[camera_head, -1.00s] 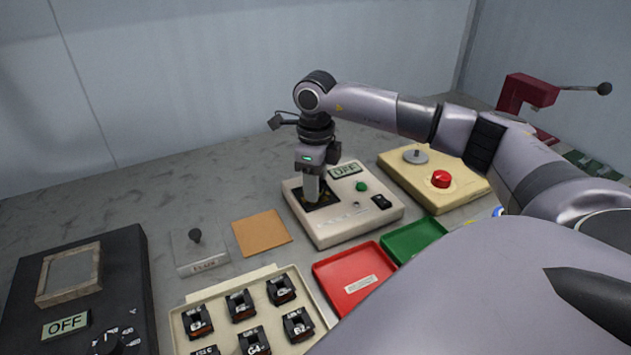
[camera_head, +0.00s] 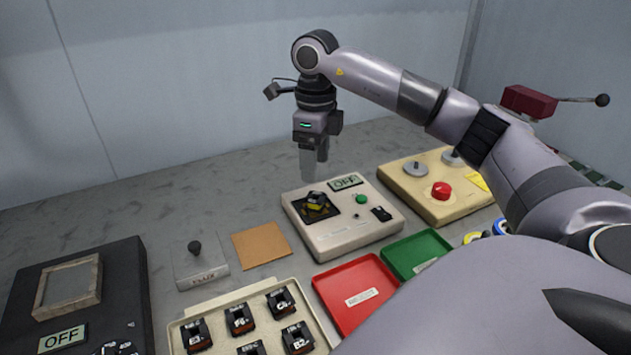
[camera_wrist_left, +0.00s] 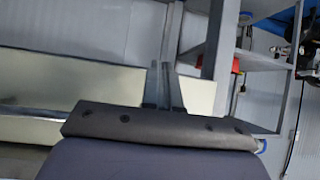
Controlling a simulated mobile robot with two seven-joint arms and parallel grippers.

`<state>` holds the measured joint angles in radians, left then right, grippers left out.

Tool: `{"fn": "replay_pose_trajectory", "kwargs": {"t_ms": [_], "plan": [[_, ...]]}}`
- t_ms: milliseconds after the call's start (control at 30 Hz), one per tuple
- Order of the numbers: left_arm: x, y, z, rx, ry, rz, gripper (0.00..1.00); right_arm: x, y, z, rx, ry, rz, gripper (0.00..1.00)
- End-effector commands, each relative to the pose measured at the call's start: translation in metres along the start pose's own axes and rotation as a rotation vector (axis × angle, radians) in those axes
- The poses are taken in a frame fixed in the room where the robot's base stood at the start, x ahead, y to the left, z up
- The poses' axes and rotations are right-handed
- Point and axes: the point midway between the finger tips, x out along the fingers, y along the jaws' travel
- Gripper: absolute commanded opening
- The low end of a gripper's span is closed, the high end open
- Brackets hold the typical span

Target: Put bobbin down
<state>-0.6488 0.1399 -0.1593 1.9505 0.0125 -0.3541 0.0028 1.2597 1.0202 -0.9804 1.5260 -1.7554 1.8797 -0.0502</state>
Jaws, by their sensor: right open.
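A bobbin (camera_head: 317,201), dark with yellow on it, sits on the black square pad (camera_head: 330,211) of the cream test box (camera_head: 345,235). The box's display reads OFF. My right gripper (camera_head: 314,177) points straight down above the bobbin, open and empty, with a clear gap between its fingertips and the bobbin. My left gripper (camera_wrist_left: 164,90) shows only in the left wrist view, away from these things; how far its fingers are apart is unclear.
A tray (camera_head: 180,318) of several black bobbins stands at the front. A red tray (camera_head: 373,276) and a green tray (camera_head: 403,244) lie before the test box. A cream box with a red button (camera_head: 441,190) stands right. A brown mat (camera_head: 262,244) lies left.

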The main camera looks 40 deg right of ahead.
Motion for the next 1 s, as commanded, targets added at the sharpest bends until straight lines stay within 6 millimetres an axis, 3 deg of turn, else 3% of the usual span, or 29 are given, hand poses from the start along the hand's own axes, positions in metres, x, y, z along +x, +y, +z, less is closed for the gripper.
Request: {"fn": "replay_pose_trajectory", "kwargs": {"t_ms": [100, 300, 1000], "plan": [[0.0, 0.0, 0.0, 0.0, 0.0, 0.0, 0.0, -0.02, 0.0, 0.001, 0.0, -0.003, 0.0, 0.65], [0.0, 0.0, 0.0, 0.0, 0.0, 0.0, 0.0, -0.034, 0.0, 0.0, 0.0, 0.0, 0.001, 0.65], [0.0, 0.0, 0.0, 0.0, -0.001, 0.0, 0.0, -0.034, 0.0, 0.0, 0.001, 0.001, 0.001, 0.65]]}}
